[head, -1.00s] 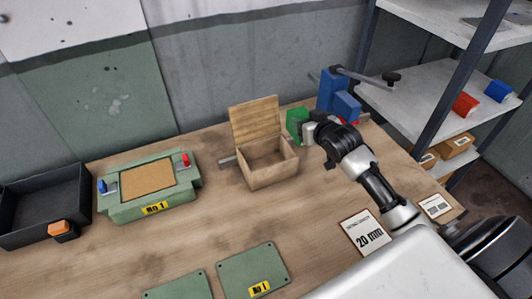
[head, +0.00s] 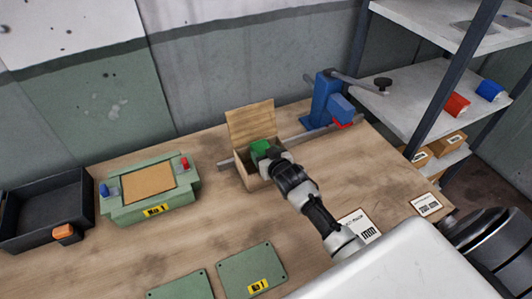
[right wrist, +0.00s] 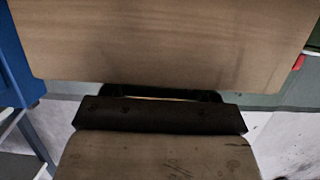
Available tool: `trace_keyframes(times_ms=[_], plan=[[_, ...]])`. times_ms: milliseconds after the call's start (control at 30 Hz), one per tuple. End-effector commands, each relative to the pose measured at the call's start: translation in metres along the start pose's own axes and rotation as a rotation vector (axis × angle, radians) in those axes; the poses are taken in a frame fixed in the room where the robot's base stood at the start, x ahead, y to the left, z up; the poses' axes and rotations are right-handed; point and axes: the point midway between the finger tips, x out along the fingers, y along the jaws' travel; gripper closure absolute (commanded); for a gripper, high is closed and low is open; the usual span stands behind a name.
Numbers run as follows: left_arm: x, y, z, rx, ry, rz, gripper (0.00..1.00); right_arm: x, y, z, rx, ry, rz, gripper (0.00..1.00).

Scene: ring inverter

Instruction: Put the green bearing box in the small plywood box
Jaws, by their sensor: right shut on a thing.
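The small plywood box (head: 243,174) stands open on the bench, with its lid raised at the back. The green bearing box (head: 259,147) is at the box's opening, in front of the lid. My right gripper (head: 270,156) is shut on the green bearing box and covers part of it. I cannot tell how far down inside the plywood box it sits. In the right wrist view a plywood surface (right wrist: 170,40) fills the top; the green bearing box cannot be made out there. My left gripper is not in view.
A blue press (head: 324,100) stands behind on the right, with a metal rail (head: 305,136) along the bench. A green fixture (head: 150,190) and a black bin (head: 45,205) are left. Green plates (head: 252,268) lie in front. A shelf (head: 425,95) stands at right.

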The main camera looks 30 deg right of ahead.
Motion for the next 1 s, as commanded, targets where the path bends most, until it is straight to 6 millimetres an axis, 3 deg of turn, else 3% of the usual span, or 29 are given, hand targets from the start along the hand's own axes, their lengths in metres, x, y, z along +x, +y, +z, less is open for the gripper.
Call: trace_keyframes(times_ms=[700, 733, 867, 1000], plan=[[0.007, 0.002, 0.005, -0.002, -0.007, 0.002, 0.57, 0.004, 0.000, 0.011, 0.000, 0.002, 0.000, 0.84], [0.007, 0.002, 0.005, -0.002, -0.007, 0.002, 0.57, 0.004, 0.000, 0.013, 0.000, -0.003, 0.001, 0.38], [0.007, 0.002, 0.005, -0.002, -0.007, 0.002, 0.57, 0.004, 0.000, 0.014, 0.000, -0.006, 0.000, 0.18], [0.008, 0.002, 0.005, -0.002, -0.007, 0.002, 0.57, 0.004, 0.000, 0.016, 0.000, -0.010, 0.000, 0.15]])
